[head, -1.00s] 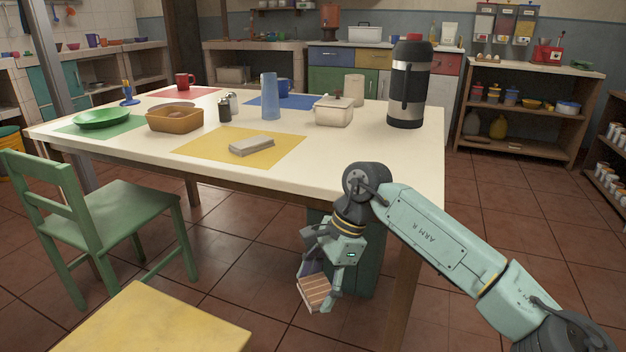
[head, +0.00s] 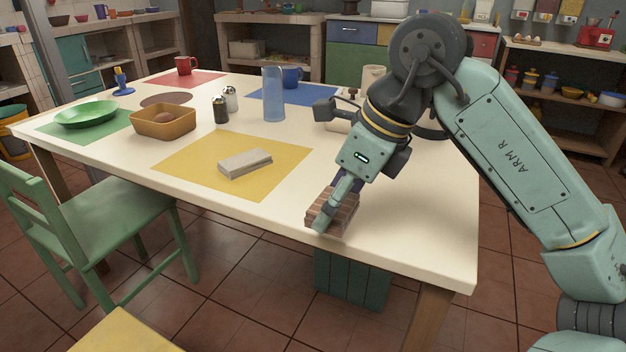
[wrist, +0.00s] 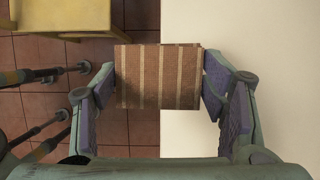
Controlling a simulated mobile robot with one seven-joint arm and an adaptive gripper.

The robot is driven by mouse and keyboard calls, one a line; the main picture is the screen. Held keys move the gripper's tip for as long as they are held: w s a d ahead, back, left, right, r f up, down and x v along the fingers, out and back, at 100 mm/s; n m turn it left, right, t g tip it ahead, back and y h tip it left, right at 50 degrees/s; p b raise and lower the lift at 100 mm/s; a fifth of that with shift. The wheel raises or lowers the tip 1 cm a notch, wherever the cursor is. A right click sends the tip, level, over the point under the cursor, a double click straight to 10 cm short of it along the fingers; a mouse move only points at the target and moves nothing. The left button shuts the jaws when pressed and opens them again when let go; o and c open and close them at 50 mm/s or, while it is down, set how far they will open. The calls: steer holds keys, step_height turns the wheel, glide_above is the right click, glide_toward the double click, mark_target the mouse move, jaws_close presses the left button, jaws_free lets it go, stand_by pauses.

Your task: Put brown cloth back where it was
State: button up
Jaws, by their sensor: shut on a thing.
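The brown striped cloth (head: 333,211) is a folded block between the fingers of my gripper (head: 335,208), near the table's front edge in the head view. In the wrist view the cloth (wrist: 160,77) spans between both finger pads of my gripper (wrist: 160,85), partly over the table top and partly over the floor. My gripper is shut on it. Whether the cloth touches the table is hard to tell. A folded grey-white cloth (head: 245,164) lies on the yellow mat (head: 195,160), left of my gripper.
The white table (head: 400,235) has free room around my gripper and along its front edge. A blue tumbler (head: 273,95), shakers (head: 221,109), a brown basket (head: 163,125) and a green plate (head: 86,114) stand farther back. A green chair (head: 110,220) is at left.

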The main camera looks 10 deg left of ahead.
steer(key=p, duration=0.1)
glide_above(306, 195)
steer(key=d, duration=0.1)
steer(key=shift+s+d+f, duration=0.15)
steer(key=shift+f, duration=2.2)
steer(key=shift+f, duration=0.15)
steer(key=o, duration=0.9)
steer(key=shift+c, duration=0.2)
steer(key=o, duration=0.5)
steer(key=shift+c, duration=0.2)
